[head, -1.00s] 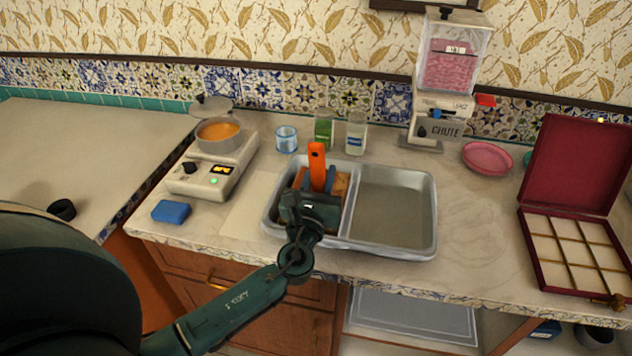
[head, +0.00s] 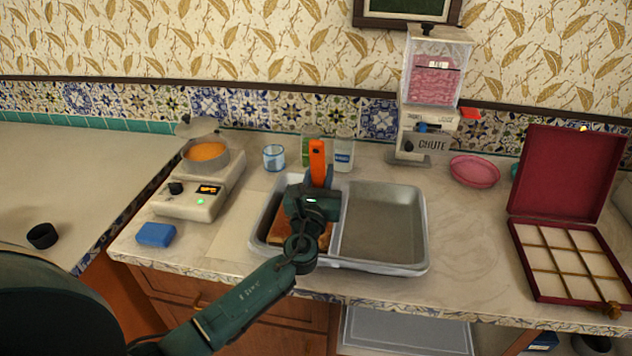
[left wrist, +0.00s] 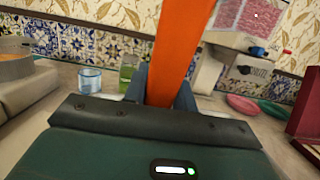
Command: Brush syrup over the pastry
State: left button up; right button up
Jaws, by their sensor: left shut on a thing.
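My left gripper (head: 319,184) is over the left compartment of the metal two-part tray (head: 424,235). It is shut on an orange-handled tool (head: 317,160), whose handle stands upright above the fingers. The handle also shows in the left wrist view (left wrist: 175,50); the tool's lower end is hidden behind the gripper. The golden-brown pastry (head: 287,236) lies in the left compartment, partly covered by my gripper and arm. A pot of orange liquid (head: 206,152), perhaps the syrup, sits on a white scale-like heater (head: 196,195) at the left. My right gripper does not show.
The tray's right compartment is empty. A blue block (head: 156,234), a glass (head: 274,157) and jars (head: 344,155) stand around it. A chute dispenser (head: 428,125), a pink plate (head: 475,171) and an open red box (head: 567,195) are to the right.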

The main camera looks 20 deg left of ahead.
pick_arm(q)
jog(key=shift+w+b, duration=1.9)
jog(key=shift+w, duration=2.3)
jog(key=shift+r+p+v, duration=0.2)
jog(key=shift+p+v, duration=0.4)
jog(key=shift+v, duration=0.55)
jog(key=shift+r+p+v, duration=0.15)
jog(key=shift+p+v, duration=0.5)
jog(key=shift+v, duration=0.55)
jog(key=shift+r+p+v, duration=0.2)
jog(key=shift+p+v, duration=0.4)
jog(key=shift+v, duration=0.55)
jog(key=shift+s+r+p, duration=0.1)
jog(key=shift+s+p, duration=0.3)
jog(key=shift+s, duration=0.55)
jog(key=shift+r+p+v, duration=0.8)
jog(key=shift+p+v, duration=0.2)
jog(key=shift+v, duration=3.35)
jog(key=shift+f+b+x, duration=0.2)
jog(key=shift+b+x, duration=0.1)
jog(key=shift+x, duration=0.9)
jog(key=shift+f+b+x, duration=0.25)
jog(key=shift+x, duration=0.95)
jog(key=shift+f+b+x, duration=0.2)
jog(key=shift+b+x, duration=0.1)
jog(key=shift+x, duration=0.9)
